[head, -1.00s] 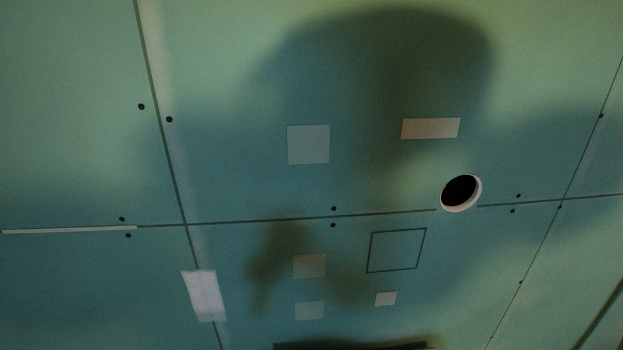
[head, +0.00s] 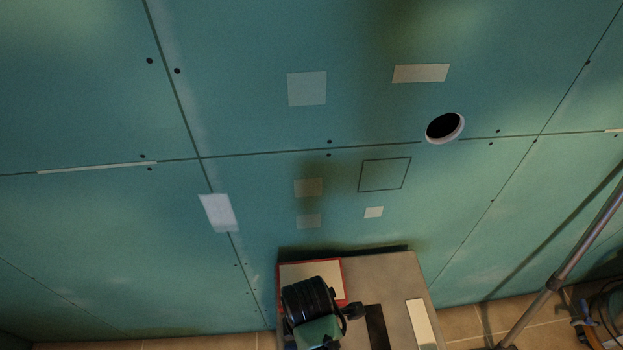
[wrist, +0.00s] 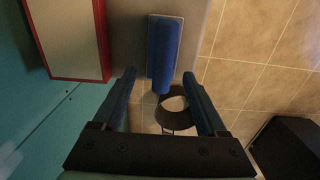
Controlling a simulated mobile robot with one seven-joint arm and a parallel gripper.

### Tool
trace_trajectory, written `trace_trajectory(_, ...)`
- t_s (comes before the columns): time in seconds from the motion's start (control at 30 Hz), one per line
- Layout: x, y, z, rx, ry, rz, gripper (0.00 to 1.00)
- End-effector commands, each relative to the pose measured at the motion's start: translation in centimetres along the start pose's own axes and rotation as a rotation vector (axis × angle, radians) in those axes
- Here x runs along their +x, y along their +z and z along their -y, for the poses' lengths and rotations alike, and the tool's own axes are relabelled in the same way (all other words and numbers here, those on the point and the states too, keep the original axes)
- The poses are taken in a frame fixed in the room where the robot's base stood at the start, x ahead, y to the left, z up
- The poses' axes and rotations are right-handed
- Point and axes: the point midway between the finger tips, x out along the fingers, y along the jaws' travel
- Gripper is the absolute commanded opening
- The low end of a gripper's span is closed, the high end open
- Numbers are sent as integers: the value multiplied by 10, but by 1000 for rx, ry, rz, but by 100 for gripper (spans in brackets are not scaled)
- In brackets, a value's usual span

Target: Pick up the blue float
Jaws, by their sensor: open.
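The blue float (wrist: 165,52) shows in the wrist view as a long blue block, lengthwise in the picture, with a pale edge around its top. It lies ahead of my gripper (wrist: 162,78), near the right edge of a grey tabletop (wrist: 200,22). The gripper's two blue fingers are spread wide. The float's near end shows between the fingertips, with gaps on both sides, and no contact is visible. The height between fingers and float is hard to tell. In the head view I cannot make out any blue on the table (head: 385,275).
A red-edged pale panel (head: 318,278) lies on the table's left side. A pale strip (head: 420,322) lies at its right. The green plasterboard wall (head: 480,230) stands behind. A tripod leg (head: 575,258) stands right. A dark round object (wrist: 177,120) shows between the fingers.

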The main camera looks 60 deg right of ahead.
Motion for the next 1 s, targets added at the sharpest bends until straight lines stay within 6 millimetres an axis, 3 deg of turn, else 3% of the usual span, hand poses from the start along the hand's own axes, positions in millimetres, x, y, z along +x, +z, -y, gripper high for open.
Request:
trace_trajectory(0.17,11,1,2,1,-2,1,75)
trace_trajectory(0.5,54,6,6,1,0,0,75)
trace_trajectory(0.8,59,6,6,0,2,0,75)
trace_trajectory(1.0,59,6,6,0,2,0,41)
